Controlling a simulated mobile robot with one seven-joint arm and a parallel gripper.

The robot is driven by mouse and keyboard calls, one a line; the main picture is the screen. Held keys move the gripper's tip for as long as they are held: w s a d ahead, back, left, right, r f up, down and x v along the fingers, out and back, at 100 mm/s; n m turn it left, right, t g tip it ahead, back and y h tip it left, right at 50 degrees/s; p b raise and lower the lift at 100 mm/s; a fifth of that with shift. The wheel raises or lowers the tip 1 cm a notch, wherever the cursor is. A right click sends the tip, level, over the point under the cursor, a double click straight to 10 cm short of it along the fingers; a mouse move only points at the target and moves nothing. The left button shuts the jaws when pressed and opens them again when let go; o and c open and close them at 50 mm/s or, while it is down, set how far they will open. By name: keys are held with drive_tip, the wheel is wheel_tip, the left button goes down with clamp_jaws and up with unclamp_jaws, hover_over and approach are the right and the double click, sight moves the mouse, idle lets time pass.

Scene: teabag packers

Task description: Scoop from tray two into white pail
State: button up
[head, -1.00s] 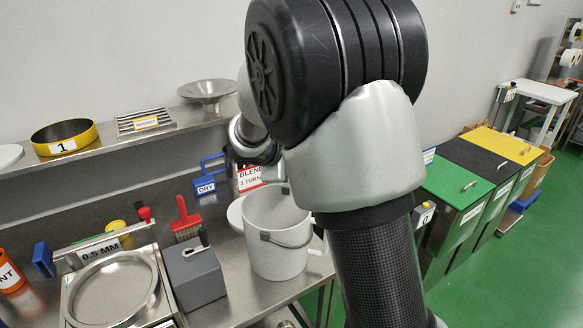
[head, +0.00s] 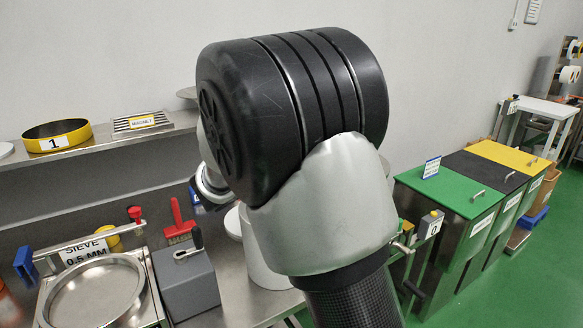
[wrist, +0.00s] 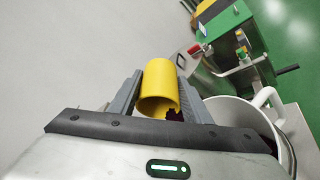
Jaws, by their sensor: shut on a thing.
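My gripper (wrist: 158,84) is shut on a yellow scoop (wrist: 157,82), a round, tube-like piece between the two grey fingers in the wrist view. A little dark red matter shows beside its lower right edge. The white pail (wrist: 262,99) is at the lower right of the wrist view, close to the right finger, with something dark inside. In the head view the pail (head: 262,262) is mostly hidden behind my arm, which also hides my gripper. I cannot make out tray two.
A sieve (head: 97,300) and a grey box (head: 187,283) stand on the steel bench left of the pail. A red brush (head: 180,222) is behind the box. A shelf (head: 100,148) runs along the wall. Green, black and yellow lidded bins (head: 450,190) stand on the right.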

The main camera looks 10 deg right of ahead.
drive_tip(key=shift+s+a+r+n+t+h+b, duration=0.1)
drive_tip(key=shift+a+n+t+h+b, duration=0.35)
drive_tip(key=shift+b, duration=1.05)
drive_tip(key=shift+s+a+r+n+t+h+b, duration=0.15)
drive_tip(key=shift+n+t+h+b, duration=0.25)
drive_tip(key=shift+t+h+b, duration=0.8)
drive_tip(key=shift+s+a+r+n+t+h+b, duration=0.15)
drive_tip(key=shift+a+n+t+b, duration=0.25)
drive_tip(key=shift+b, duration=1.45)
drive_tip(key=shift+a+n+t+h+b, duration=0.3)
drive_tip(key=shift+n+t+b, duration=0.5)
drive_tip(key=shift+b, duration=0.4)
drive_tip(key=shift+s+a+r+n+t+b, duration=0.1)
drive_tip(key=shift+a+r+n+t+b, duration=0.15)
drive_tip(key=shift+n+t+b, duration=0.25)
drive_tip(key=shift+s+a+r+n+t+b, duration=0.15)
drive_tip(key=shift+r+n+t, duration=0.15)
drive_tip(key=shift+t, duration=0.35)
drive_tip(key=shift+f, duration=0.1)
